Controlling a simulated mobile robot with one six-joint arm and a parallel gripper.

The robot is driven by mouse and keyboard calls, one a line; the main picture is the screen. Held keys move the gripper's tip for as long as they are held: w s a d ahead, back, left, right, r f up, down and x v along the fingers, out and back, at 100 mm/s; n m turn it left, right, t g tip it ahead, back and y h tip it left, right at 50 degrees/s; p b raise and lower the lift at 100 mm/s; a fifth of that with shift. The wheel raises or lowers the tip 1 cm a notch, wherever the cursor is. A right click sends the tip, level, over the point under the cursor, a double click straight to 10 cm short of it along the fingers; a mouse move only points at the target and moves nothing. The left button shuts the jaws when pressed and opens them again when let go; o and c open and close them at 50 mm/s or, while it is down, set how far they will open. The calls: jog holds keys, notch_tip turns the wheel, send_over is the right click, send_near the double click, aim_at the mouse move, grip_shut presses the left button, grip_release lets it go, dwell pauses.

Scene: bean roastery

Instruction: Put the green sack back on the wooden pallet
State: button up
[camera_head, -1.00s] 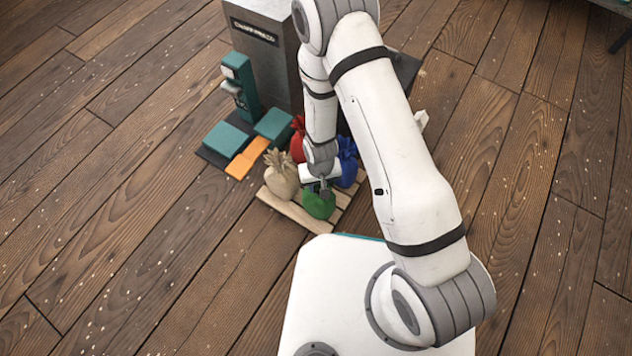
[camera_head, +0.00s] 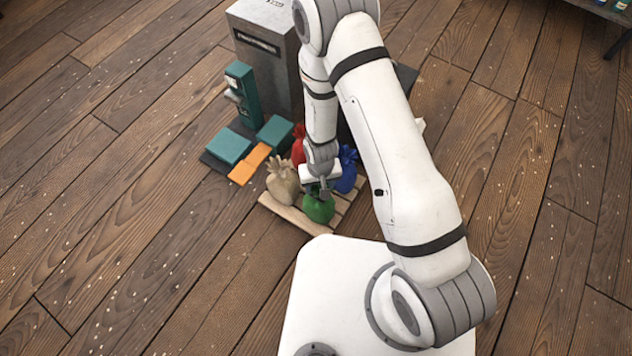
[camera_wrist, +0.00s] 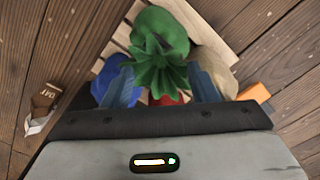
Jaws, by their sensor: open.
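The green sack (camera_head: 319,209) stands on the wooden pallet (camera_head: 288,213), at its near side. In the wrist view the green sack (camera_wrist: 163,33) has its gathered top toward me, with light pallet slats (camera_wrist: 208,18) beside it. My gripper (camera_head: 322,191) is right at the sack's top. In the wrist view my gripper (camera_wrist: 163,85) is open, with one finger on each side of the gathered neck. I cannot tell whether the fingers touch the cloth.
On the pallet are a tan sack (camera_head: 282,180), a blue sack (camera_head: 346,172) and a red sack (camera_head: 298,147). Behind stand a teal machine (camera_head: 243,95) and a grey cabinet (camera_head: 268,65). An orange block (camera_head: 249,165) lies left. Floor at left is clear.

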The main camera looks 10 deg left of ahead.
jog(key=w+d+r+m+p, duration=0.1)
jog(key=w+d+r+p, duration=0.15)
jog(key=r, duration=0.75)
jog(key=w+d+r+p, duration=0.15)
jog(key=d+r, duration=0.25)
jog(key=r, duration=0.7)
jog(key=w+d+r+m+p, duration=0.1)
jog(key=d+r+p, duration=0.2)
jog(key=r, duration=0.7)
jog(key=s+d+r+m, duration=0.1)
jog(key=s+d+r, duration=0.5)
jog(key=r, duration=0.2)
jog(key=s+d+r+m+t, duration=0.1)
jog(key=s+d+r, duration=0.5)
jog(key=r, duration=0.3)
jog(key=shift+d+r+m, duration=0.15)
jog(key=shift+r+m, duration=0.1)
jog(key=shift+m, duration=0.05)
jog(key=shift+s, duration=0.1)
